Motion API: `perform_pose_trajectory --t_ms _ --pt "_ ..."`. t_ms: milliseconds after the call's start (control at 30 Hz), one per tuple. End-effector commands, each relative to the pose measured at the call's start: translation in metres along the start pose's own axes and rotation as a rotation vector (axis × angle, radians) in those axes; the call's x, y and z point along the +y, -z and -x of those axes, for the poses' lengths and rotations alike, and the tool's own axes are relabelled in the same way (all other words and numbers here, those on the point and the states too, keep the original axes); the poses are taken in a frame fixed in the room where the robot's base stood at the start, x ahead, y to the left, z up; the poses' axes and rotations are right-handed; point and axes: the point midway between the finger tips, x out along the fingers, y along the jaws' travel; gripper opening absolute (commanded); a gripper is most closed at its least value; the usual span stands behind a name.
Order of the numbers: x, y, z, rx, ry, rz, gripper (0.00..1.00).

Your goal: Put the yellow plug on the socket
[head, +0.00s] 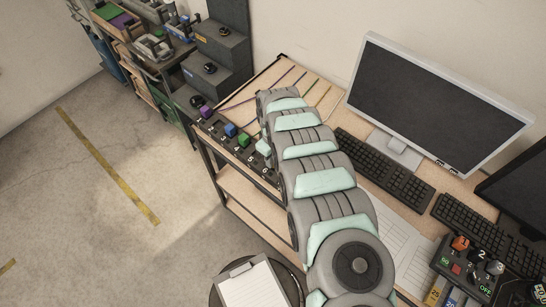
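A dark socket strip (218,130) runs along the left edge of the wooden desk. Purple (205,112), blue (230,129) and green (243,139) plugs stand on it, with a pale block (263,147) beside my arm. I cannot make out a yellow plug. A yellow cable (323,97) lies at the back of the desk, and its near end is hidden behind my arm. My segmented arm crosses the desk from the lower right. My gripper is not visible, so I cannot tell what it holds.
A monitor (435,105) and keyboards (384,170) stand right of my arm. A button panel (470,268) is at the lower right. A clipboard (250,285) lies on a round seat at the bottom. Dark stepped boxes (218,55) stand behind left.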

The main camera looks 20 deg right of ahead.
Motion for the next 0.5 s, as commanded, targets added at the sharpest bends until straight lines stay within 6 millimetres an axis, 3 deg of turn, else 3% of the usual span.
perform_pose_trajectory --t_ms 400,433,500 --pt "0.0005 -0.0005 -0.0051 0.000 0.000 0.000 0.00" --pt "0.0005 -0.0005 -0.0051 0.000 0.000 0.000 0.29" --pt "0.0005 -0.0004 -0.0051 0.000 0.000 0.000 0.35"
